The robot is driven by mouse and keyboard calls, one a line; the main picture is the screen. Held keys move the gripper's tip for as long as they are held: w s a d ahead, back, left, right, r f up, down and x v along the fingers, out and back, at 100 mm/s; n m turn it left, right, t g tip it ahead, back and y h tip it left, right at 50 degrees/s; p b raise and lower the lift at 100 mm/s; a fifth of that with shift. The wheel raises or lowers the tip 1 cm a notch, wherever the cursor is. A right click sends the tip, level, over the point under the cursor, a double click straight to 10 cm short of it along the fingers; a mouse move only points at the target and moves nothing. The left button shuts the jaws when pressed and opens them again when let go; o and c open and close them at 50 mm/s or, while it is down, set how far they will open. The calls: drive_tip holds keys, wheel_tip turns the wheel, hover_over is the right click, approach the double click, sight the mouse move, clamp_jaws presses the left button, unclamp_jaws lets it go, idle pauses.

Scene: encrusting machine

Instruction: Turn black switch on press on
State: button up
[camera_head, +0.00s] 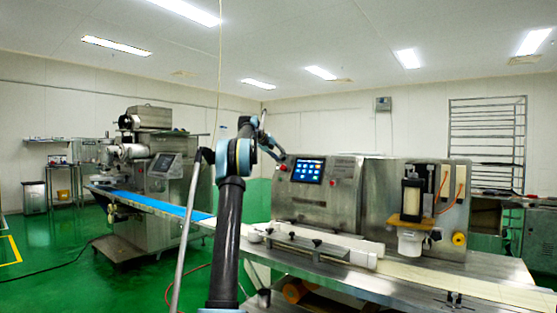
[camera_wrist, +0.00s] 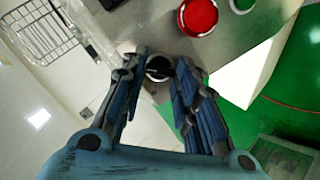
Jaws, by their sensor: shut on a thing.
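The black switch (camera_wrist: 158,70) is a round knob with a pale ring, on the metal face of the press (camera_wrist: 235,30) in the wrist view. My gripper (camera_wrist: 161,62) has one finger on each side of the knob and is shut on it. The fingers hide part of the knob's sides. In the head view, the press (camera_head: 340,195) stands right of centre, and my gripper (camera_head: 278,155) reaches the left end of its front panel. The switch itself is too small and covered to make out there.
A red round button (camera_wrist: 198,16) sits close beside the switch, with a pale round button (camera_wrist: 242,4) further along. A touchscreen (camera_head: 307,170) is on the panel to the right of my gripper. A conveyor with a blue belt (camera_head: 160,204) runs at the left.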

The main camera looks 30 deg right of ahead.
drive_tip(key=shift+a, duration=0.1)
drive_tip(key=o, duration=0.8)
drive_tip(key=shift+w+f, duration=0.1)
drive_tip(key=shift+w, duration=0.05)
drive_tip(key=v, duration=1.2)
